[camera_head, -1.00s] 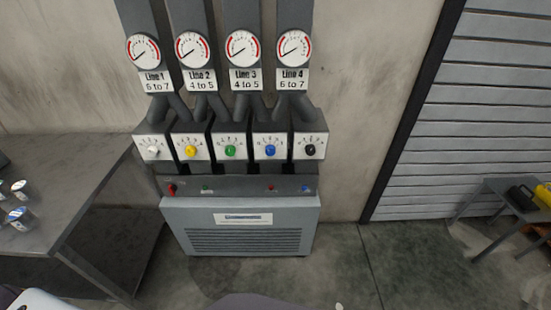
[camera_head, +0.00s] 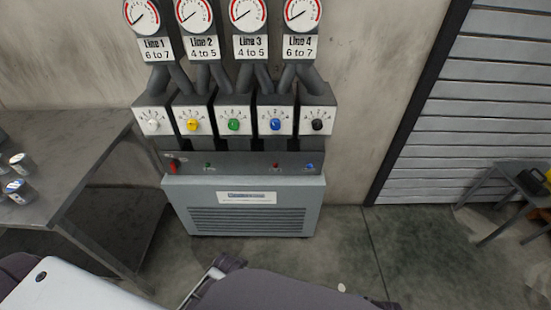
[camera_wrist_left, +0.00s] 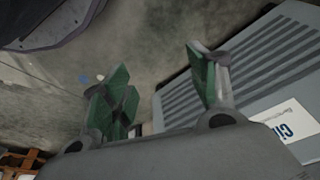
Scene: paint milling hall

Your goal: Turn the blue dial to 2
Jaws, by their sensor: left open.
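The blue dial (camera_head: 276,124) sits on a white plate with a printed scale, fourth from the left in a row of dials on the grey machine. Its pointer setting is too small to read. My left gripper (camera_wrist_left: 160,95) shows in the left wrist view with its green-padded fingers apart and nothing between them. It is in front of the grey vented cabinet, away from the dial. In the head view parts of my arms show at the bottom, but neither gripper's fingers are visible there.
White (camera_head: 153,123), yellow (camera_head: 193,125), green (camera_head: 233,125) and black (camera_head: 318,125) dials flank the blue one. Gauges stand above. A vented cabinet (camera_head: 246,208) is below. A metal table (camera_head: 60,150) stands left, a small table (camera_head: 490,185) right.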

